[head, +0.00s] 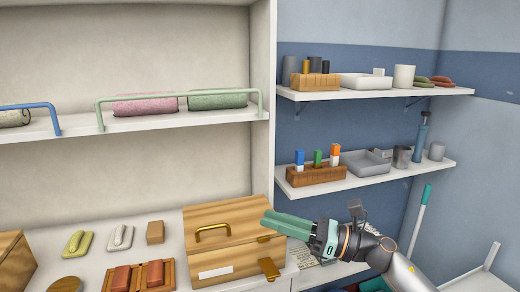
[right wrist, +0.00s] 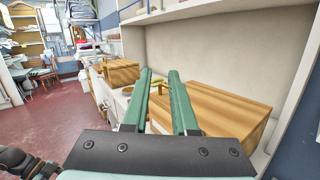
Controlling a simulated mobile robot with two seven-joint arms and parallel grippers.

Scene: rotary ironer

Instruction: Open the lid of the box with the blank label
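A wooden box (head: 222,255) stands on the white counter. A blank white label (head: 215,271) is on its front, and a brass latch (head: 268,267) hangs at its front right. Its wooden lid (head: 236,214) is down and carries a brass handle (head: 212,231). My right gripper (head: 264,219) is at the lid's right side, its green fingers pointing left toward the handle. In the right wrist view, the fingers (right wrist: 160,76) are apart with nothing clearly held; the handle (right wrist: 158,87) shows beyond them and the lid (right wrist: 225,105) lies to the right. My left gripper is out of view.
Another wooden box (head: 13,258) stands at the far left. Soaps and a wooden tray (head: 140,276) lie between the boxes. A shelf (head: 165,124) with towel rolls (head: 146,104) is above. Two wall shelves (head: 370,172) hold containers at the right.

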